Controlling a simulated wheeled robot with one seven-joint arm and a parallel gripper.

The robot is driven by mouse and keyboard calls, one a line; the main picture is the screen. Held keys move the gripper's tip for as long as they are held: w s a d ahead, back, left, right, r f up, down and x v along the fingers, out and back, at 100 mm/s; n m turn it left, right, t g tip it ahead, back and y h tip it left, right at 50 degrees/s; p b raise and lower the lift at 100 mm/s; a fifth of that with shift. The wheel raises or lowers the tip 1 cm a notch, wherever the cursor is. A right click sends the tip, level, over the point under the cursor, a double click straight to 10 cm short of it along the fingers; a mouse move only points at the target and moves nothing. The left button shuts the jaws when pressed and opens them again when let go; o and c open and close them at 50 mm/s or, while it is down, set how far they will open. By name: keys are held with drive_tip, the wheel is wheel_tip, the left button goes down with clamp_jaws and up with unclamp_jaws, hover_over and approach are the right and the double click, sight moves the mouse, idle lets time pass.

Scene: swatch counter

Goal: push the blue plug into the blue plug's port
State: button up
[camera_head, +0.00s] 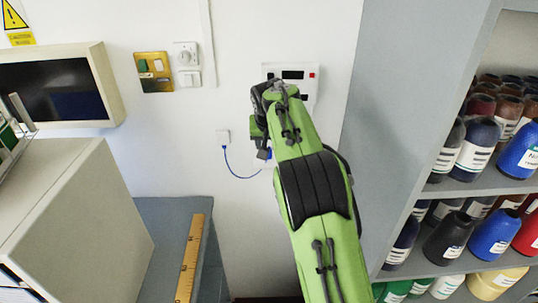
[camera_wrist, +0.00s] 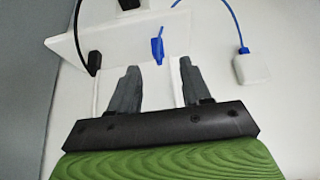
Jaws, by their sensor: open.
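The blue plug (camera_wrist: 157,48) shows in the wrist view at the white panel's near edge, just beyond my gripper (camera_wrist: 159,70). My gripper is open, with one dark finger on each side of the plug's line and nothing between them. A blue cable (camera_wrist: 238,28) runs from the plug out of the top of the view and comes back to a white box (camera_wrist: 252,67) at the right. In the head view my arm covers most of the plug. I cannot make out the blue plug's port or how deep the plug sits.
A black plug (camera_wrist: 94,62) with a black cable is left of the blue one, by the white panel (camera_wrist: 122,38). In the head view the wall panel (camera_head: 309,84) is partly behind my arm. A shelf of bottles (camera_head: 431,200) stands right; a grey cabinet (camera_head: 75,215) stands left.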

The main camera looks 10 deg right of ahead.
drive_tip(key=x, duration=0.5)
drive_tip(key=shift+w+d+f, duration=0.1)
drive_tip(key=shift+w+f, duration=0.05)
clamp_jaws()
